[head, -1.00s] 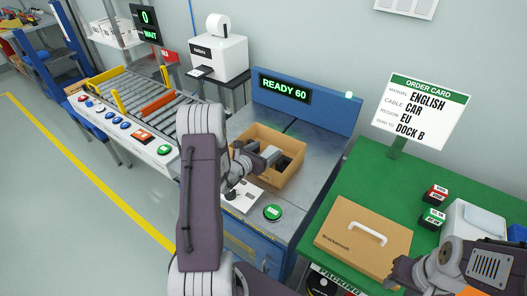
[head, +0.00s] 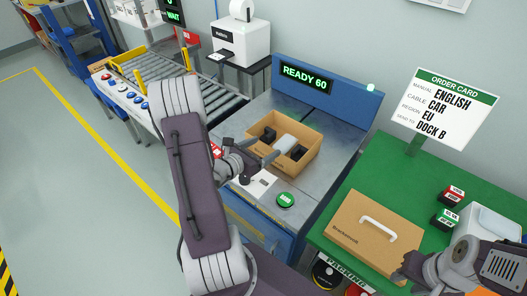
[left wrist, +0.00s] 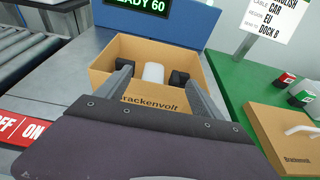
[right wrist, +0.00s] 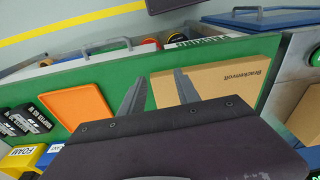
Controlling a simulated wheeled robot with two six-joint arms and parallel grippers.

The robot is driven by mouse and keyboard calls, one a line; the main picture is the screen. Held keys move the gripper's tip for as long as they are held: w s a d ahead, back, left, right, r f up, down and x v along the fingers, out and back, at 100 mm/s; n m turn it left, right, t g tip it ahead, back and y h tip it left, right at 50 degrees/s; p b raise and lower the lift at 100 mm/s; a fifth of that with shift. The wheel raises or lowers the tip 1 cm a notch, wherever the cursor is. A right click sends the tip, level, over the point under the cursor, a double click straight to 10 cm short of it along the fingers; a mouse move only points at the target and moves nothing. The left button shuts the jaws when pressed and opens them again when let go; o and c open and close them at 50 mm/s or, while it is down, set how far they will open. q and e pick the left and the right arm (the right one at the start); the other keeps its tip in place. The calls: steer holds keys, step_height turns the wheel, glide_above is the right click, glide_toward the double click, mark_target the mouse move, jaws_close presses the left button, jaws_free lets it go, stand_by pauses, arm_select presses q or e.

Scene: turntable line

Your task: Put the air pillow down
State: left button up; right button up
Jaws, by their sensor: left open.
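The white air pillow (head: 285,143) lies inside the open cardboard box (head: 310,157), between two black items. It also shows in the left wrist view (left wrist: 153,72). My left gripper (head: 262,155) is open and empty at the near side of the box; in the left wrist view its two fingers (left wrist: 158,80) stand apart in front of the box's near wall, and the pillow shows between them, beyond the fingertips. My right gripper (right wrist: 159,92) is open and empty, over the green packing table beside a closed Brackenvolt carton (head: 370,235).
The box stands on a grey bench with a "READY 60" display (head: 305,77) and a green button (head: 285,200). A roller conveyor (head: 190,80) and a label printer (head: 240,45) are at the back left. The order card (head: 445,105) stands behind the green table.

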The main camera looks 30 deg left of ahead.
arm_select(q)
steer(key=s+d+m+g+h, duration=0.35)
steer(key=d+m, duration=0.25)
steer(key=d, duration=0.4)
steer(key=s+d+m+g+h, duration=0.3)
steer(key=d+m+g+h, duration=0.3)
steer(key=d, duration=0.4)
steer(key=s+d+f+m+g+y, duration=0.1)
steer(key=s+f+m+g+y, duration=0.15)
steer(key=s+m, duration=0.3)
steer(key=s+d+f+m+g+y, duration=0.1)
steer(key=s+m+g+y, duration=0.15)
steer(key=s+m, duration=0.3)
steer(key=w+a+r+m+t+y, duration=0.1)
steer(key=w+a+m+y, duration=0.4)
steer(key=m, duration=0.7)
step_height(320, 180, up, 7)
steer(key=s+a+p, duration=0.1)
steer(key=p, duration=0.6)
steer(key=shift+s+r, duration=0.2)
steer(key=shift+s, duration=0.1)
steer(key=shift+y, duration=0.25)
